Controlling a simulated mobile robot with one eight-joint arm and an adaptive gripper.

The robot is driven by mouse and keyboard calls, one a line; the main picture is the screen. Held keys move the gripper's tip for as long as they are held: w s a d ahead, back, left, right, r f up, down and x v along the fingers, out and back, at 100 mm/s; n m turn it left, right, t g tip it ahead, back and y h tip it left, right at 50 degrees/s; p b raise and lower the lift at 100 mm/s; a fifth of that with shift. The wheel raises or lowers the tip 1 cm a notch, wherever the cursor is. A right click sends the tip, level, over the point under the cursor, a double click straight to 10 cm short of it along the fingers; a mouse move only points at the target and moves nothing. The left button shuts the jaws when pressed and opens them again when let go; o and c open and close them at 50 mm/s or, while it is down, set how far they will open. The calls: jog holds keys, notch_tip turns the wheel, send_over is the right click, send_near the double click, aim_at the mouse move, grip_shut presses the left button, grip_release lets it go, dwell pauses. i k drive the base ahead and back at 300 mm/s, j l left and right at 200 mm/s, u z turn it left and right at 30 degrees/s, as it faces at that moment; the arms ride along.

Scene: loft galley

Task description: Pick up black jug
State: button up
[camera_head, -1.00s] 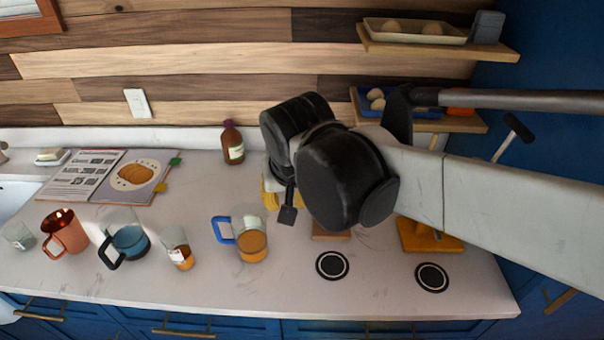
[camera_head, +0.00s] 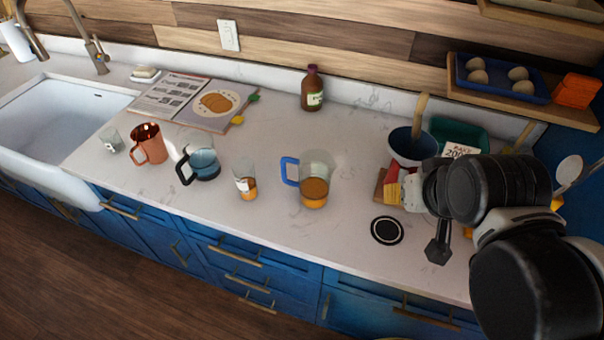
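The jug with the black handle (camera_head: 203,161) stands upright on the white counter, left of centre. It is clear glass with bluish contents, and its handle points to the front left. A similar jug with a blue handle (camera_head: 313,182) and amber contents stands to its right. My gripper (camera_head: 437,240) is at the right, over the counter's right part, well away from the black-handled jug. One black finger shows. The rest is hidden behind my wrist and arm, so its opening cannot be told.
An orange mug (camera_head: 150,146) and small glass (camera_head: 112,139) stand left of the jug. A glass with amber contents (camera_head: 246,181) stands between the jugs. Behind are an open book (camera_head: 213,104) and a brown bottle (camera_head: 312,92). A blue bowl (camera_head: 412,148) stands near my gripper. The front counter strip is clear.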

aim_at(198, 148)
jog(key=u, duration=1.25)
jog(key=i+j+z, duration=0.1)
jog(key=i+j, duration=0.45)
jog(key=i, duration=0.1)
